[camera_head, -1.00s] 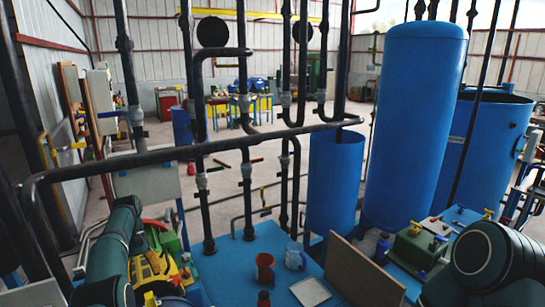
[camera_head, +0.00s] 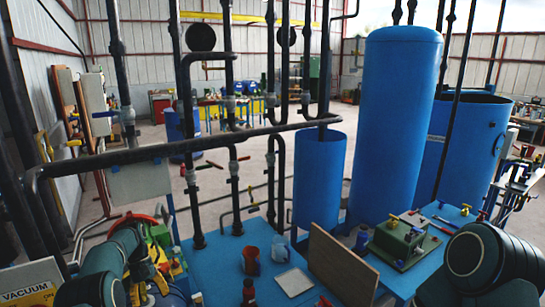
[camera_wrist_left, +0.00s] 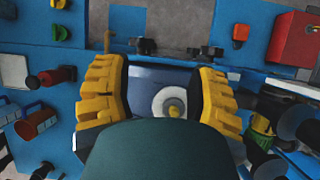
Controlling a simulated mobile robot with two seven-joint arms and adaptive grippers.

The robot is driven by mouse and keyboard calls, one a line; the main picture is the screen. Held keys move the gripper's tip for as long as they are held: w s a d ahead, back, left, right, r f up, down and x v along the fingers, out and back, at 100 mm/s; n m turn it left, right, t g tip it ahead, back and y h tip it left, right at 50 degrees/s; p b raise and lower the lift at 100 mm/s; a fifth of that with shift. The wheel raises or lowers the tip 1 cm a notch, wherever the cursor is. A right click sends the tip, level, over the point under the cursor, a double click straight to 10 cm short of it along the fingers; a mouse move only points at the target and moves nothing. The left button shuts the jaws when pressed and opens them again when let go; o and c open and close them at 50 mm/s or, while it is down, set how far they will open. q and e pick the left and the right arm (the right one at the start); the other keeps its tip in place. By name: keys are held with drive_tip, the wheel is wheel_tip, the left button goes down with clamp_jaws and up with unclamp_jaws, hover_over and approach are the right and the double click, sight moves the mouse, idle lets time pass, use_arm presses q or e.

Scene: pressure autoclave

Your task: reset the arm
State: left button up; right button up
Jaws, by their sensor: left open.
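My left arm comes in at the lower left of the head view, and its left gripper (camera_head: 148,272) shows yellow ribbed fingers near the left end of the blue table (camera_head: 215,262). In the left wrist view the two fingers of this gripper (camera_wrist_left: 160,78) stand wide apart with nothing clasped. A dark blue body with a round white part (camera_wrist_left: 173,101) shows between and beyond them; I cannot tell whether the fingers touch it. My right arm shows at the lower right of the head view, but its gripper is out of frame.
Black pipes (camera_head: 230,140) run in front of me. Blue tanks (camera_head: 397,120) stand behind the table. A vacuum sign (camera_head: 32,280) is at lower left.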

use_arm(q)
drive_tip(key=s+d+f+m+t, duration=0.25)
drive_tip(key=s+d+f, duration=0.55)
drive_tip(key=d+f, duration=0.5)
drive_tip(key=s+d+r+m+t, duration=0.1)
drive_tip(key=s+d+r+t, duration=0.1)
drive_tip(key=s+d, duration=0.6)
drive_tip(key=s+d+r+t, duration=0.2)
drive_tip(key=s+d, duration=0.3)
drive_tip(key=s, duration=0.7)
wheel_tip(320, 180, down, 10)
drive_tip(key=b, duration=0.8)
drive_tip(key=shift+s+r+h+b, duration=0.2)
drive_tip(key=shift+h+b, duration=0.15)
drive_tip(key=shift+h, duration=0.05)
